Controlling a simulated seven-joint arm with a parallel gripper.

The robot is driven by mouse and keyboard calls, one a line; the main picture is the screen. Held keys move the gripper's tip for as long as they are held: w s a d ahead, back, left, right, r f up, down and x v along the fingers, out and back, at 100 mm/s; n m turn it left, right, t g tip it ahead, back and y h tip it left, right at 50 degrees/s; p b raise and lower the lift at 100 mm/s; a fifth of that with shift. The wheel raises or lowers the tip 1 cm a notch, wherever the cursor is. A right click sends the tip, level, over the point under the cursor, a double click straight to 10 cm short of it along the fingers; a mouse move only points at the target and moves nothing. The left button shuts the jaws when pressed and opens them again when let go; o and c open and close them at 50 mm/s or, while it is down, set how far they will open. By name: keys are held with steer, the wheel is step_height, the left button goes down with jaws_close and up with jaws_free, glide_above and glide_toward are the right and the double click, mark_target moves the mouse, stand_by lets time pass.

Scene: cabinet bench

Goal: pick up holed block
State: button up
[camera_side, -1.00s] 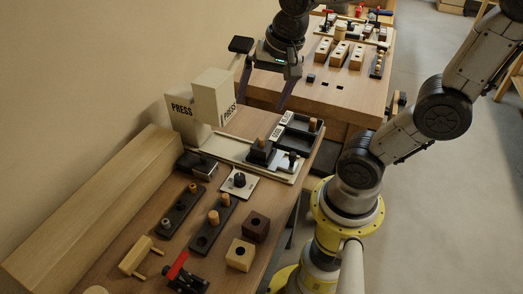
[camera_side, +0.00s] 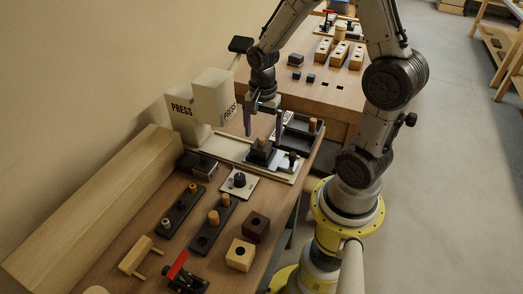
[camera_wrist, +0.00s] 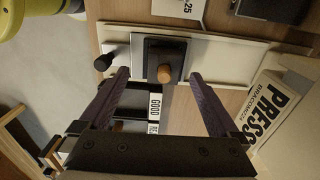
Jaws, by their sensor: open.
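The frames do not show which one is meant. My gripper (camera_side: 264,134) is open and empty, pointing down, well behind both. Neither front block is identifiable in the wrist view.
The cream press (camera_side: 213,98) stands left of my gripper. Black trays (camera_side: 298,138) lie behind the plate. Pegged dark strips (camera_side: 182,210) and a red-handled clamp (camera_side: 178,266) lie on the front bench. A long wooden beam (camera_side: 95,215) lines the wall. A farther bench (camera_side: 310,95) carries more blocks.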

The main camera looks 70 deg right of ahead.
mark_target(261, 139)
steer(key=shift+w+f, duration=0.15)
steer(key=shift+f, duration=1.3)
steer(key=shift+w+f, duration=0.15)
steer(key=shift+f, duration=1.25)
steer(key=c, duration=1.4)
steer(key=shift+c, duration=0.2)
steer(key=shift+r, duration=0.1)
